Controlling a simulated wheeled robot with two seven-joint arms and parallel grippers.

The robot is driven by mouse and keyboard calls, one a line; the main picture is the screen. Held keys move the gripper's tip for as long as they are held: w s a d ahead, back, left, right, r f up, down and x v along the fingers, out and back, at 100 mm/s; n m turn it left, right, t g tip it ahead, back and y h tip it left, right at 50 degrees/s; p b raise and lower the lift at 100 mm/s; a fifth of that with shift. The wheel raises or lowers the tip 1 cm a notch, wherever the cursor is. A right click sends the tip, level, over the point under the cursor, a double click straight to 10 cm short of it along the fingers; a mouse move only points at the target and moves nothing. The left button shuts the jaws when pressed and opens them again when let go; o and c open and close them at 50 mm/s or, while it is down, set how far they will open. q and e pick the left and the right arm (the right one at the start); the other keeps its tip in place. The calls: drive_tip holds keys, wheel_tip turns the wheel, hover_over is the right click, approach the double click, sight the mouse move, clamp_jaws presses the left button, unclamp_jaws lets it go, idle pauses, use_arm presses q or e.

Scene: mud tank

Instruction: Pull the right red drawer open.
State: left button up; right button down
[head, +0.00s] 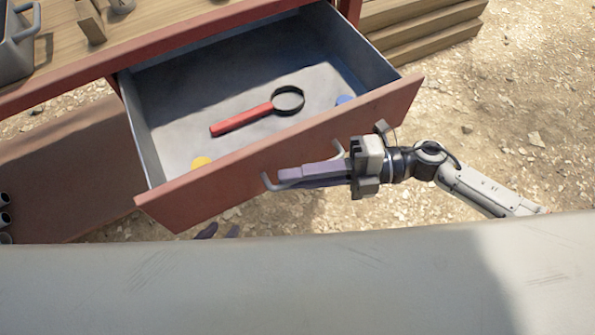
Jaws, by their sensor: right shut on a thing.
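The right red drawer (290,160) is pulled out from the red workbench, and its grey inside shows. Its metal handle (267,181) is on the red front. My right gripper (300,175) comes in from the right and is shut on the handle; its purple fingers hide the handle's middle. My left gripper (220,231) shows only as two dark purple fingertips with a gap between them. They are below the drawer front, and the rest is hidden by the pale surface at the bottom.
A magnifying glass with a red grip (243,119), a yellow round thing (201,162) and a blue thing (344,99) lie in the drawer. Wooden planks (415,25) are behind at right. Open gravel ground (520,120) lies to the right.

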drive_tip(key=c, duration=1.8)
unclamp_jaws()
drive_tip(key=shift+c, duration=0.2)
drive_tip(key=d, duration=1)
drive_tip(key=shift+w+d+r, duration=0.2)
drive_tip(key=shift+w+r, duration=0.1)
drive_tip(key=shift+r, duration=0.1)
